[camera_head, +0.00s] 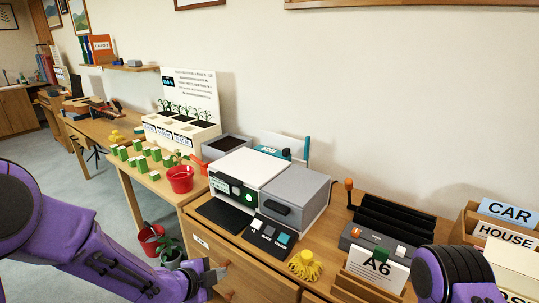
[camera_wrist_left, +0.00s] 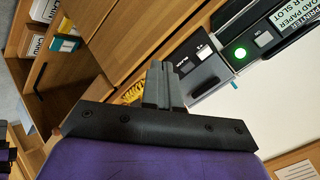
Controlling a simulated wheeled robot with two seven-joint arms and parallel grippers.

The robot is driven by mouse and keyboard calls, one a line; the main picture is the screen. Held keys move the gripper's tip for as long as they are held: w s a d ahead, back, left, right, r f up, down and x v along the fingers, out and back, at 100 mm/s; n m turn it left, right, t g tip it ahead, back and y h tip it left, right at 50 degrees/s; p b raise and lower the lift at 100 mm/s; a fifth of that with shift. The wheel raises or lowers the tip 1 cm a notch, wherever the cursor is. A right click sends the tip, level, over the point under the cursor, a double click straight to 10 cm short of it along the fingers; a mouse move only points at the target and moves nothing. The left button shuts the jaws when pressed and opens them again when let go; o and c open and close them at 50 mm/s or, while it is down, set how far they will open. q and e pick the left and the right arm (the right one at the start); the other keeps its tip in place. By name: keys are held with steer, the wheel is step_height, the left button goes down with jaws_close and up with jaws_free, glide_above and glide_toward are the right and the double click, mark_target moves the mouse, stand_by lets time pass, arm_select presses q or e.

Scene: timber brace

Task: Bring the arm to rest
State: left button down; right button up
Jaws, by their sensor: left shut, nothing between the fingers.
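My left arm is purple and comes in from the left in the head view. Its dark gripper (camera_head: 214,277) is in front of the wooden cabinet (camera_head: 240,262), beside the drawer fronts. In the left wrist view the grey fingers of the left gripper (camera_wrist_left: 160,85) are together with nothing between them. Part of my right arm (camera_head: 455,275) shows at the bottom right of the head view. Its gripper is not seen.
The cabinet top holds a white and grey machine (camera_head: 245,177), a button panel (camera_head: 270,237), a yellow tassel-like bundle (camera_head: 305,265), a black rack (camera_head: 390,222) and card boxes (camera_head: 500,240). A red pot (camera_head: 180,179) stands left. Another red bucket (camera_head: 150,240) and a plant (camera_head: 170,250) are below.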

arm_select(q)
steer(key=s+a+f+n+y, duration=0.3)
steer(key=s+a+f+n, duration=0.25)
steer(key=n, duration=0.45)
steer(key=s+a+f+n+y, duration=0.2)
steer(key=s+a+f+n, duration=0.2)
steer(key=s+f+n, duration=0.45)
steer(key=s+a+f+n+g+y, duration=0.1)
steer(key=s+a+f+n+g, duration=0.1)
steer(key=s, duration=0.7)
steer(key=s+a+f+n+g+y, duration=0.2)
steer(key=s+a+f+n+g, duration=0.1)
steer(key=s, duration=0.6)
step_height(320, 180, down, 2)
steer(key=shift+a+f+n+g+y, duration=0.1)
steer(key=shift+a+n+g+y, duration=0.25)
steer(key=shift+n+g, duration=0.15)
